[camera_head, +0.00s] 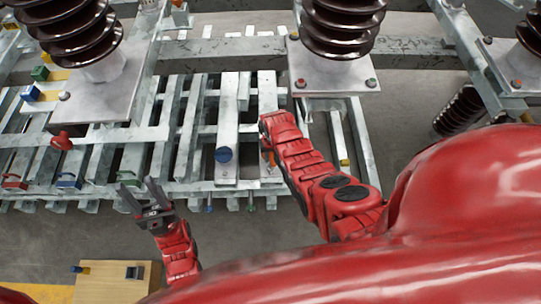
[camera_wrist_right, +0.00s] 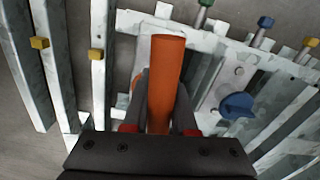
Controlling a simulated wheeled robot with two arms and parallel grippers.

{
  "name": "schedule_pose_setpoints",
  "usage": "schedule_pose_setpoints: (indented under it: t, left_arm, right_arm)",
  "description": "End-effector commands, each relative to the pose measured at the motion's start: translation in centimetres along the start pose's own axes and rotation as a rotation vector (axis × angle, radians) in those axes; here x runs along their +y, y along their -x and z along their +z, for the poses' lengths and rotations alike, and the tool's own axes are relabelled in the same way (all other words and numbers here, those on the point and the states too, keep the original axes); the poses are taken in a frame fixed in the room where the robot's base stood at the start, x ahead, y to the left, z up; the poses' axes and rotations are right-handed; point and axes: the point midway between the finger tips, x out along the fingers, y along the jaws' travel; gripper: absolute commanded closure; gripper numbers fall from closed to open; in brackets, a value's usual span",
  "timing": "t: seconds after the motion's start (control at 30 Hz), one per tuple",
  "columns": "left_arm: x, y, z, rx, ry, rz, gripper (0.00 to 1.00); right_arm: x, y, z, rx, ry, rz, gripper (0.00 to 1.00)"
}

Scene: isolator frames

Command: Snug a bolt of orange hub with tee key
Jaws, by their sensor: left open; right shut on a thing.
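My right gripper (camera_wrist_right: 163,92) is shut on an orange cylindrical bar, which looks like the tee key (camera_wrist_right: 168,65). The bar stands out past the fingertips. In the head view a little of this orange (camera_head: 271,159) shows beside the end of my right arm, over the frame's front part. Another orange piece, perhaps the orange hub (camera_wrist_right: 136,85), shows just left of the fingers in the right wrist view. It is mostly hidden, and I cannot tell whether the key touches it. No bolt on it is visible. My left gripper (camera_head: 138,186) is open and empty, in front of the frame.
A blue knob (camera_head: 223,155) stands close to the right gripper on the galvanized frame (camera_head: 130,137). A red knob (camera_head: 62,141) is further left. Dark ribbed insulators (camera_head: 340,25) rise behind. A wooden board (camera_head: 105,283) lies at the lower left.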

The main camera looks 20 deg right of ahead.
Motion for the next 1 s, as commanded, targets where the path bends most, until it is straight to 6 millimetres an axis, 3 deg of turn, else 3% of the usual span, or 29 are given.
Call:
schedule_pose_setpoints:
  t: [0.13,0.3,0.43,0.7,1.0]
  left_arm:
    - [0.0,-0.3,-0.1,0.0,0.0,0.0,0.5]
    - [0.0,-0.4,-0.1,0.0,0.0,0.0,0.5]
    - [0.0,-0.8,-0.1,0.0,0.0,0.0,0.5]
    - [-0.1,-1.8,-0.3,0.0,0.0,0.0,0.5]
    - [0.0,-0.2,0.0,0.0,0.0,0.0,0.5]
  right_arm:
    - [0.1,0.1,0.1,-0.006,0.252,-0.001,1.0]
    - [0.1,0.1,0.0,-0.005,0.369,-0.001,1.0]
    - [0.1,0.9,0.0,-0.002,0.272,0.001,1.0]
    - [0.0,3.6,-0.1,0.004,-0.096,0.001,1.0]
    - [0.0,2.0,0.0,0.002,-0.157,0.002,1.0]
